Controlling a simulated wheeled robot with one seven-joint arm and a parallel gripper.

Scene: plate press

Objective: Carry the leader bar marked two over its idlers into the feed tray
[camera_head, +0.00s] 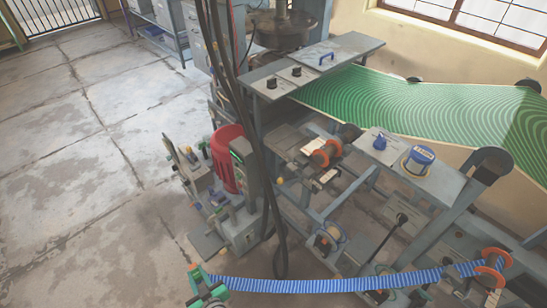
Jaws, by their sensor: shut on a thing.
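A blue ribbed strip (330,285) runs across the bottom of the view, sagging slightly, from my gripper at the left to an orange-flanged spool (492,268) at the right. My gripper (207,288), with teal-green parts, is at the bottom edge, shut at the strip's left end. The leader bar there is mostly hidden in the jaws, and no mark can be read. Another orange-flanged spool (325,153) sits on the machine frame. I cannot tell for sure which part is the feed tray or which rollers are the idlers.
A green patterned web (400,105) crosses the machine at the upper right. Dark cables (262,190) hang in front. The floor at left (90,190) is clear.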

